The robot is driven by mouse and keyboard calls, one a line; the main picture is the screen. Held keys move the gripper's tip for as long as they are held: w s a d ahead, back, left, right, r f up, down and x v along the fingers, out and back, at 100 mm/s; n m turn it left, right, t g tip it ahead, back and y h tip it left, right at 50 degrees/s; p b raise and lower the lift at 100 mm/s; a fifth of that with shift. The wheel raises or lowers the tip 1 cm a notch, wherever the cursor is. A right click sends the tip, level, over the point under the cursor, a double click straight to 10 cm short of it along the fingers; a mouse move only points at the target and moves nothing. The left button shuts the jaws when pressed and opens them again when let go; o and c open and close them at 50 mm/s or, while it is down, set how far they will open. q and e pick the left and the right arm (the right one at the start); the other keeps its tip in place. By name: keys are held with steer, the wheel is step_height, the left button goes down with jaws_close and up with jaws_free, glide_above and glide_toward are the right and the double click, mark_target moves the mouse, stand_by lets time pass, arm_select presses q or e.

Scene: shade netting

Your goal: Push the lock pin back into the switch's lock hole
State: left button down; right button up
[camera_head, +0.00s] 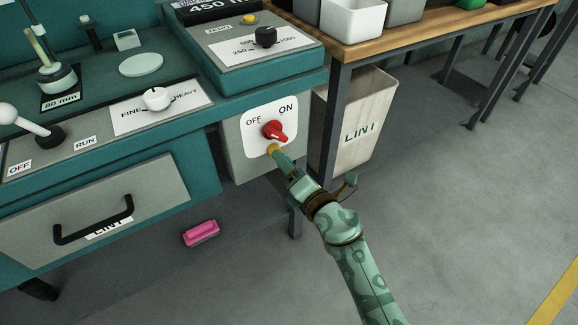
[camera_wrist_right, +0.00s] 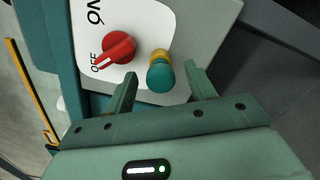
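The red rotary switch (camera_head: 273,131) sits on a white plate marked OFF and ON, on the grey box at the bench's right end. It also shows in the right wrist view (camera_wrist_right: 118,47). Just below it is the lock pin, with a yellow collar (camera_head: 273,149) and a teal knob (camera_wrist_right: 160,78). The lock hole is hidden behind the pin, and I cannot tell how deep the pin sits. My right gripper (camera_wrist_right: 160,72) is open, its fingers on either side of the knob with gaps. In the head view my right gripper (camera_head: 283,160) reaches the pin. My left gripper is out of view.
A bin labelled LINT (camera_head: 362,120) stands right of the switch box, under a wooden-topped table (camera_head: 440,28). A drawer (camera_head: 95,205) with a black handle is at left. A pink object (camera_head: 201,233) lies below the bench. The floor at right is clear.

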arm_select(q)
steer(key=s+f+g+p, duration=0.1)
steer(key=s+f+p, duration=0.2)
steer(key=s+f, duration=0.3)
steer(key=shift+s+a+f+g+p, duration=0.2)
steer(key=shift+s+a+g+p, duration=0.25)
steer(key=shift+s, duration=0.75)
arm_select(e)
steer(key=v, duration=1.6)
steer(key=shift+s+d, duration=0.1)
steer(key=shift+s, duration=0.05)
